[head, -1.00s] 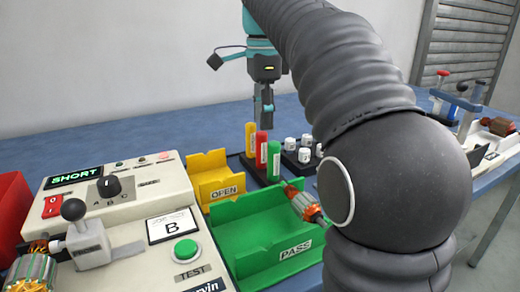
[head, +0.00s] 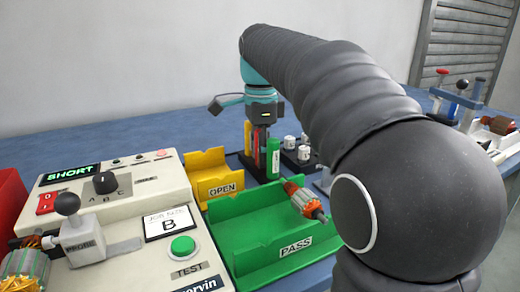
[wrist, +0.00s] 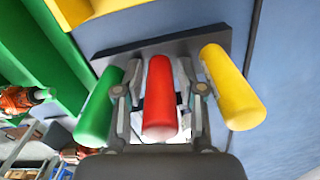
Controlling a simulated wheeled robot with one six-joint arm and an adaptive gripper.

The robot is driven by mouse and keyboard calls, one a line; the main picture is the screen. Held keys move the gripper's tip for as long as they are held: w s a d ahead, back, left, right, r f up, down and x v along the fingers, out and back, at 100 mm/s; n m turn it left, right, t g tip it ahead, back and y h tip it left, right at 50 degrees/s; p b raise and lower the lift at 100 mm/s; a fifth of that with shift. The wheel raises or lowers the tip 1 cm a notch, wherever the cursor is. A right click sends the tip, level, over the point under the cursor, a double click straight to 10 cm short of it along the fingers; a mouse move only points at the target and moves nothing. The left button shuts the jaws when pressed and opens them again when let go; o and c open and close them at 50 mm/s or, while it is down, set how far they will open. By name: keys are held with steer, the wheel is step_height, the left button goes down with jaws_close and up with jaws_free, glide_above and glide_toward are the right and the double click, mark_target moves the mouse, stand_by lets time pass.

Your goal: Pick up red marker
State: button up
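The red marker (wrist: 160,95) stands upright in a dark holder (wrist: 210,38), between a green marker (wrist: 100,108) and a yellow marker (wrist: 233,88). My gripper (wrist: 159,80) is lowered over it, with one finger on each side of the red marker. The fingers look open, with narrow gaps to the marker. In the head view, my gripper (head: 262,133) points down at the holder and mostly hides the red marker (head: 259,155). The green marker (head: 273,158) stands in front, and the yellow one (head: 248,138) is partly hidden.
White cylinders (head: 303,154) stand just right of the markers. The yellow OPEN bin (head: 212,176) and green PASS bin (head: 275,235) are close by; an armature (head: 305,202) lies at the PASS bin's right. The test box (head: 125,205) fills the left.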

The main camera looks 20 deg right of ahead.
jaws_close()
steer(key=shift+r, duration=0.15)
step_height(320, 180, up, 10)
steer(key=shift+f+p, duration=0.1)
steer(key=shift+p, duration=0.75)
